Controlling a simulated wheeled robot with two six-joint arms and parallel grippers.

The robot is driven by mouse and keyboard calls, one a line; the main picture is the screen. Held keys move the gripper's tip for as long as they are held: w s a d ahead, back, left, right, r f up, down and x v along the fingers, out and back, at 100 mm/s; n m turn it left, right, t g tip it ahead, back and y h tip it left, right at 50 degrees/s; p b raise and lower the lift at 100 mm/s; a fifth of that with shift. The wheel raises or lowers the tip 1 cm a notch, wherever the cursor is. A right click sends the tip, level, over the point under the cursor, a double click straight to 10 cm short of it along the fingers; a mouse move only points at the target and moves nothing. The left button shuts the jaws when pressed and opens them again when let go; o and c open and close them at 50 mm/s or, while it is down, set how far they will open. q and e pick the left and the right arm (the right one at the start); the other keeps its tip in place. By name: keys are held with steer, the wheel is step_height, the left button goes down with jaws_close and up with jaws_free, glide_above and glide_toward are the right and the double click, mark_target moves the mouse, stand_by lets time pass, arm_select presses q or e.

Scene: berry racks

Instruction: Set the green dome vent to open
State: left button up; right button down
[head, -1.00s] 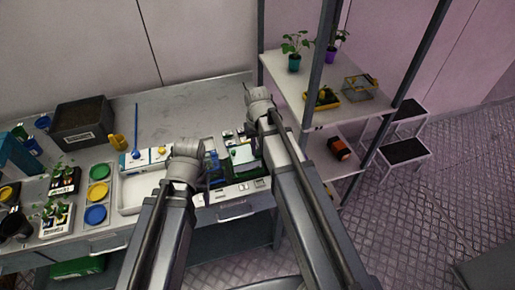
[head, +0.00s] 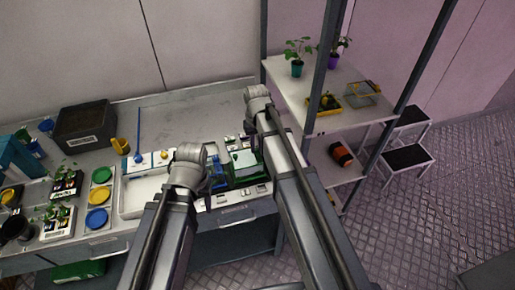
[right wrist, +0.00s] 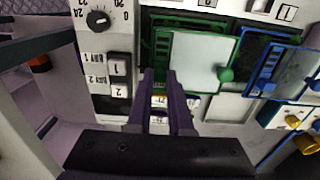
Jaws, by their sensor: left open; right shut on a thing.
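The green dome (head: 246,173) with a pale panel sits on the bench's instrument unit. In the right wrist view its green frame (right wrist: 163,45) surrounds the pale panel (right wrist: 196,62), with a round green knob (right wrist: 225,74) at the panel's right edge. My right gripper (right wrist: 166,74) is shut, its tips at the lower left edge of the green frame; the small part between them is hidden. In the head view my left gripper (head: 188,158) is above the bench, left of the green dome, open, with its fingers hidden by its wrist.
A blue dome (right wrist: 277,68) stands right beside the green one in the right wrist view. In the head view, a shelf rack (head: 285,85) stands close to the right arm.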

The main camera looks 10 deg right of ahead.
mark_target(257, 149)
steer(key=c, duration=0.8)
jaws_free()
steer(key=shift+r, duration=0.15)
step_height(257, 149, up, 8)
steer(key=p, duration=0.8)
steer(key=shift+f, duration=0.2)
steer(key=shift+f, duration=0.1)
steer(key=s+a+f+n+b, duration=0.1)
steer(key=s+a+f+b, duration=0.1)
steer(key=s, duration=0.4)
steer(key=s+a+f+n+b, duration=0.1)
steer(key=s+a+f+b, duration=0.2)
steer(key=s+a, duration=0.2)
steer(key=s+a+f+n+h+b, duration=0.1)
steer(key=s+a+f+b, duration=0.2)
steer(key=s, duration=0.4)
steer(key=shift+s+a+b, duration=0.25)
steer(key=shift+a+b, duration=0.05)
steer(key=shift+b, duration=0.05)
